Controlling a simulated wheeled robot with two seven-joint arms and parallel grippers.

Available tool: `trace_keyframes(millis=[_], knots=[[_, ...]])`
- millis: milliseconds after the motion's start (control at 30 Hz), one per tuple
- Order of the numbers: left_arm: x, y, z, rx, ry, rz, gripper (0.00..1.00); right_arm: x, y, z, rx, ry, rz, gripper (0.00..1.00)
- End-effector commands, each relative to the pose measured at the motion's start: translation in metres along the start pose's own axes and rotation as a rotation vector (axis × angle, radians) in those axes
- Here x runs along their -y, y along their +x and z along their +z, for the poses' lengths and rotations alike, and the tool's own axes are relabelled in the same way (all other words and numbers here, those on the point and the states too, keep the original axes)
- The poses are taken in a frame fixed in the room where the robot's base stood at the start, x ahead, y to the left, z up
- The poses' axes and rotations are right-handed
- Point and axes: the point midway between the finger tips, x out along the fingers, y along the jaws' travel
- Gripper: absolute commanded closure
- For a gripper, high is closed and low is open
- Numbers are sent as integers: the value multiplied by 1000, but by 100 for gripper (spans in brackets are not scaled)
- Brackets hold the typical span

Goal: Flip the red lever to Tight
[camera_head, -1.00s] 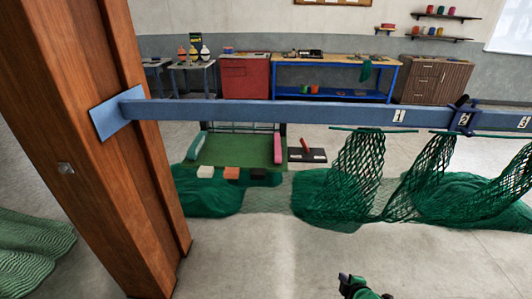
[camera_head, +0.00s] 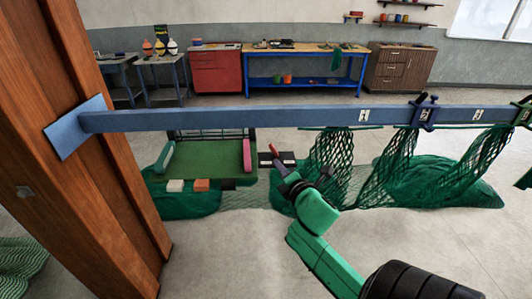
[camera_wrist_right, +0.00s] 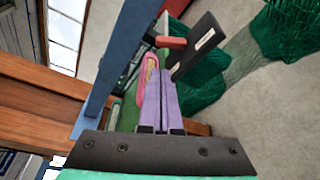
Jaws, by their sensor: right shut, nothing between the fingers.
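The red lever (camera_head: 274,151) stands tilted on a dark plate (camera_head: 288,157) beside the green mat, just below the blue beam. In the right wrist view, the lever (camera_wrist_right: 172,42) lies across one end of the plate (camera_wrist_right: 203,48). A pale label shows on the plate, but I cannot read it. My right gripper (camera_head: 284,176) is shut and empty, in front of the lever. In the right wrist view, its purple fingers (camera_wrist_right: 162,60) lie side by side and point at the lever; I cannot tell whether they touch it. My left gripper is not in view.
A blue beam (camera_head: 240,119) crosses above the lever from a wooden post (camera_head: 95,150). Green nets (camera_head: 390,160) hang and lie to the right. A green mat (camera_head: 215,162) with a pink bar (camera_head: 247,156) lies left of the lever. The near floor is clear.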

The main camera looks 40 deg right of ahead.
Motion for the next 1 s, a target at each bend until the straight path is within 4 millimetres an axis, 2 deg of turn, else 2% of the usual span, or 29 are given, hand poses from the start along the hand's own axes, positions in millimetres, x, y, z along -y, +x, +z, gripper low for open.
trace_keyframes(millis=[167, 400, 500, 633, 1000], knots=[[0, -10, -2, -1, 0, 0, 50, -4, 27, 2, 2, 2, 2, 100], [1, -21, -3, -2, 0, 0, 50, -3, 76, 1, 0, 3, 0, 100], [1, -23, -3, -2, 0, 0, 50, -2, 89, 1, 0, 3, 1, 100], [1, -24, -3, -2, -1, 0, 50, 0, 97, 0, -1, 1, -1, 100], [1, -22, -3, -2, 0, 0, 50, 0, 98, 0, -1, 5, 2, 100]])
